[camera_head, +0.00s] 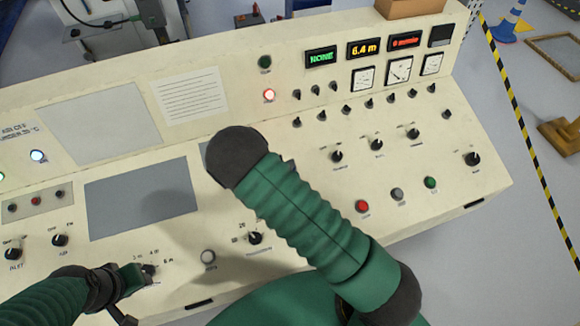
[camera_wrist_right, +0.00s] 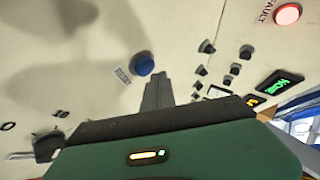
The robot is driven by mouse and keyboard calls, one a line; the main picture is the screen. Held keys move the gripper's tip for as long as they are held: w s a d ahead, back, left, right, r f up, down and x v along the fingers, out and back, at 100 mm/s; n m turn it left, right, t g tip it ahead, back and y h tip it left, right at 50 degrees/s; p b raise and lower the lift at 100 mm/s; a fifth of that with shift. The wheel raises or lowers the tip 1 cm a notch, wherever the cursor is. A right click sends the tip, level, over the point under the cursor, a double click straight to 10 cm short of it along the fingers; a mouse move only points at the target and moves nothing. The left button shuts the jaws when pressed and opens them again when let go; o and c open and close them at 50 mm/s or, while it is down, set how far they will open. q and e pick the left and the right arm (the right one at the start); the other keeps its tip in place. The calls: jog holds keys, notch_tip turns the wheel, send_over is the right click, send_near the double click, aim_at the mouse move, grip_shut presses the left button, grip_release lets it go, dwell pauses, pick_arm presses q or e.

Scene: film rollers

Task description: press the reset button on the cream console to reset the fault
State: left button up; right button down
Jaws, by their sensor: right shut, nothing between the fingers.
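The cream console (camera_head: 470,150) fills most of the head view. In the head view my green right arm covers this part of the console. A lit red lamp (camera_head: 268,95) is also in the right wrist view (camera_wrist_right: 288,14), marked FAULT. My left gripper (camera_head: 128,297) is low at the left, its fingers unclear.
Small dark switches (camera_head: 369,103) and knobs (camera_head: 377,145) stand up from the panel. Red (camera_head: 362,206), grey (camera_head: 397,194) and green (camera_head: 431,182) buttons are at the front right. Displays and dials line the back. A white button (camera_head: 208,257) is near the front edge.

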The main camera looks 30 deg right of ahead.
jog(key=shift+f, duration=0.15)
dwell(0.7)
jog(key=shift+f+b, duration=0.2)
jog(key=shift+b, duration=0.15)
jog(key=shift+w+f+b, duration=0.15)
jog(key=shift+f+b, duration=0.3)
jog(key=shift+f, duration=0.05)
dwell(0.5)
jog(key=shift+r, duration=0.15)
jog(key=shift+s+r+p, duration=0.2)
jog(key=shift+r+p, duration=0.5)
jog(key=shift+r, duration=0.05)
jog(key=shift+r+p, duration=0.5)
jog(key=shift+r, duration=0.05)
jog(key=r+p, duration=0.1)
jog(key=r, duration=0.1)
jog(key=s+r+p, duration=0.1)
jog(key=shift+a+r+p, duration=0.15)
jog(key=shift+r+p, duration=0.2)
jog(key=shift+r, duration=0.05)
